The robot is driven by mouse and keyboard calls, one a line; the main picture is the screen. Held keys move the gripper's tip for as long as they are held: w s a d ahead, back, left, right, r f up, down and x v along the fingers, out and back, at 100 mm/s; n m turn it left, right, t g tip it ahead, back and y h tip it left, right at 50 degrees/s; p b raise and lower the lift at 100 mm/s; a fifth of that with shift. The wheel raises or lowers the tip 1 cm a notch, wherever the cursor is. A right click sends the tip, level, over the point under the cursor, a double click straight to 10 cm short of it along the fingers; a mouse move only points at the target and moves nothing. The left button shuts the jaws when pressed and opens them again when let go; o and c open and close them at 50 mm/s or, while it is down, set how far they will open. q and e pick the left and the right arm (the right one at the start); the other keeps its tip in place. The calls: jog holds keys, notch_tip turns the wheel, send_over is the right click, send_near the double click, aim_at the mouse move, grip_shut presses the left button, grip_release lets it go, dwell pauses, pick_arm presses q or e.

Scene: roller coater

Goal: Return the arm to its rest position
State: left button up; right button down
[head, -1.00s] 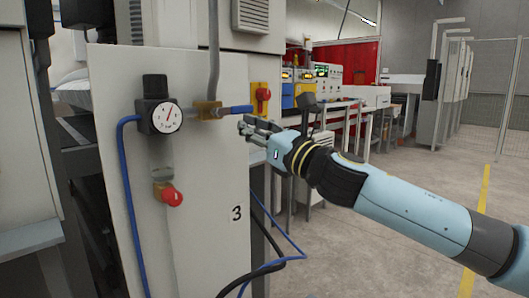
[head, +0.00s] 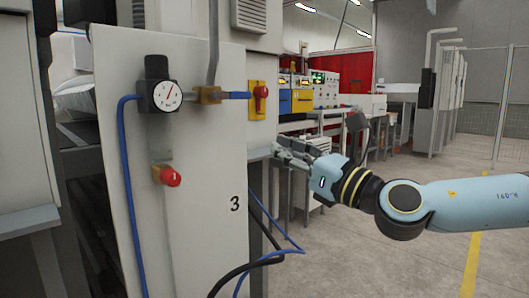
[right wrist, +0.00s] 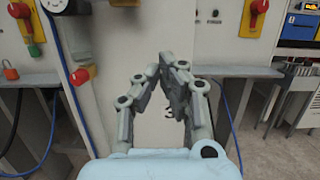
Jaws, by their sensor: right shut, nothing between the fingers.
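My right gripper (head: 278,148) is shut and empty. In the head view it is in the air to the right of the white machine panel (head: 205,180), with my arm coming in from the right. In the right wrist view the fingers (right wrist: 160,65) meet at their tips in front of a pale panel. I do not see my left gripper.
Benches with coloured control boxes (head: 303,100) stand behind. The floor at right is clear.

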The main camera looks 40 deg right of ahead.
jog(key=d+f+m+g+h, duration=0.4)
jog(key=d+f+m+h, duration=0.5)
jog(key=d+f, duration=0.6)
jog(key=s+f+m+g, duration=0.3)
jog(key=s+f, duration=0.1)
jog(key=f, duration=0.5)
jog(key=s+f+m+g, duration=0.2)
jog(key=s+f+m, duration=0.2)
jog(key=f, duration=0.5)
jog(key=s+f+m+g, duration=0.3)
jog(key=s+f, duration=0.1)
jog(key=f, duration=0.6)
jog(key=s+a+f+m+g+y, duration=0.1)
jog(key=s+a+f+m+g, duration=0.2)
jog(key=s+f, duration=0.4)
jog(key=s+a+f+m+g+y, duration=0.1)
jog(key=s+a+f+m+y, duration=0.15)
jog(key=s+a+f, duration=0.4)
jog(key=s+a+f+m+g+y, duration=0.1)
jog(key=s+a+f+m+g, duration=0.1)
jog(key=s+a+f+m, duration=0.4)
jog(key=s+a+f+m+g+y, duration=0.2)
jog(key=s+a+f+m, duration=0.4)
jog(key=s, duration=0.6)
jog(key=shift+s+a+m, duration=0.2)
jog(key=shift+a+m, duration=0.15)
jog(key=shift+a, duration=0.1)
